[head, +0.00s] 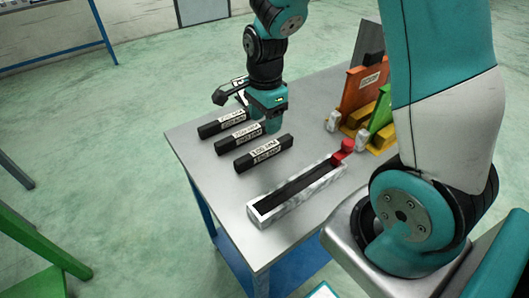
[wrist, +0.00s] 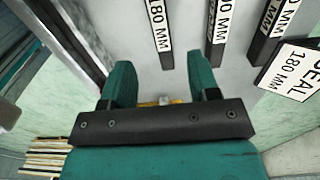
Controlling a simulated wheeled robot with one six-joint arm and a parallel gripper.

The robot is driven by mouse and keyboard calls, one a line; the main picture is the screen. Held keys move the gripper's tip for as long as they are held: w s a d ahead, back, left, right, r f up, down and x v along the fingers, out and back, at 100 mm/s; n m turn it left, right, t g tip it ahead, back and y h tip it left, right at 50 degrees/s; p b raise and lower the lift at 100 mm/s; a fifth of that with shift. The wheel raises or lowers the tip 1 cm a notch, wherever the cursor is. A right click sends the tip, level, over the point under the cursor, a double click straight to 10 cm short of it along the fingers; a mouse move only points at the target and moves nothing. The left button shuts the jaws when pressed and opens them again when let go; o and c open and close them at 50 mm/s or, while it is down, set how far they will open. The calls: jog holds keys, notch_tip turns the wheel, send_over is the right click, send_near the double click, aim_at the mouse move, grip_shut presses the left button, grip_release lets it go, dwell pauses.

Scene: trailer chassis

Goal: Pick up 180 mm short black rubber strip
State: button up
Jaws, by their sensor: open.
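Three black rubber strips with white labels lie side by side on the grey table: a far one (head: 222,125), a middle one (head: 239,136) and a near one (head: 264,153). In the head view their labels are too small to read. In the wrist view a strip reading 180 MM (wrist: 163,60) lies ahead of the gap between my fingers, with a second strip (wrist: 216,52) and a third (wrist: 262,48) to its right. My gripper (head: 271,127) is open and empty, above the table beside the strips. Its two teal fingers show in the wrist view (wrist: 161,82), apart from the strips.
A white marbled tray (head: 259,217) with a black slot and a red block (head: 347,146) at its end lies nearer on the table. Orange (head: 362,90) and green holders stand at the right. A tag reading SEAL 180 MM (wrist: 296,72) stands past the strips.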

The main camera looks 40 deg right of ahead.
aim_at(265, 148)
notch_tip(265, 148, down, 9)
jog(key=shift+f+p, duration=0.15)
jog(key=shift+p, duration=0.25)
jog(key=shift+c, duration=0.4)
grip_shut()
